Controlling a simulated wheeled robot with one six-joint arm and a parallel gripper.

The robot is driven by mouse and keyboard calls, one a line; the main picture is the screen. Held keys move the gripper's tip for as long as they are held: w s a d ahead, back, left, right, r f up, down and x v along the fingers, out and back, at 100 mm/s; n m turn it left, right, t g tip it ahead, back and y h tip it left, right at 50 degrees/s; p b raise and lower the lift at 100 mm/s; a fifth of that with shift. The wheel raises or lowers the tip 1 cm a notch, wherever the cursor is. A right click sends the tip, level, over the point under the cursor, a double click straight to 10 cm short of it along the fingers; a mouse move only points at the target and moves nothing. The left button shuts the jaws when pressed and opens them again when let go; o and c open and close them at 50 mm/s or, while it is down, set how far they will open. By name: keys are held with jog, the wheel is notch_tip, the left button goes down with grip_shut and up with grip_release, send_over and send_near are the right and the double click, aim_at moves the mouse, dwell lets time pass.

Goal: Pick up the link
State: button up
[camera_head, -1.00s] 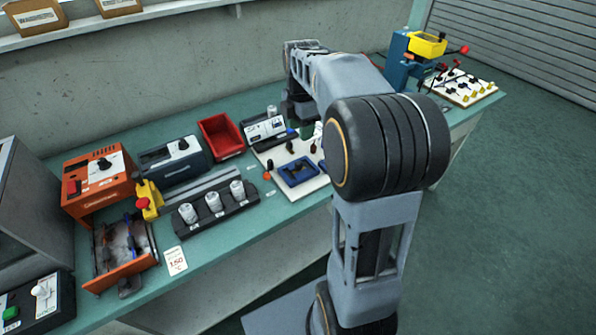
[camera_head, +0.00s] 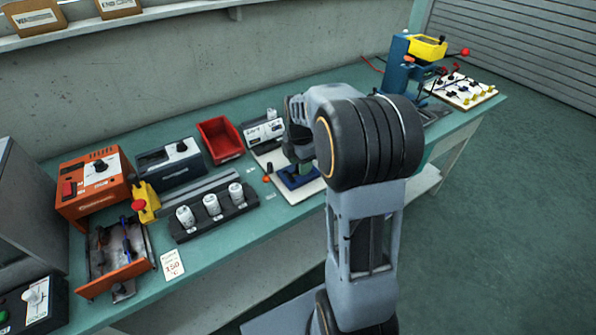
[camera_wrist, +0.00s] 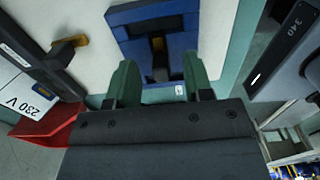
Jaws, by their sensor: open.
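A blue fixture (camera_head: 297,180) lies on the white board on the bench, partly hidden by my arm. In the wrist view, the blue fixture (camera_wrist: 130,17) has a dark slot. A dark part (camera_wrist: 160,73) with a brown piece (camera_wrist: 158,44) sits in it; I cannot tell for sure whether this is the link. My gripper (camera_wrist: 160,82) is open, its two green fingers apart on either side of the fixture's near end. Nothing is seen held. In the head view, my gripper (camera_head: 290,168) is low over the fixture, mostly hidden behind my arm.
A red bin (camera_head: 220,139) and a labelled box (camera_head: 264,132) stand behind the board. To the left are a black rack (camera_head: 213,219) with white cylinders and an orange heater (camera_head: 92,183) with an open drawer (camera_head: 117,262). A blue press (camera_head: 397,68) stands at the far right.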

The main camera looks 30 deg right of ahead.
jog(key=shift+f, duration=0.6)
jog(key=shift+c, duration=0.2)
grip_shut()
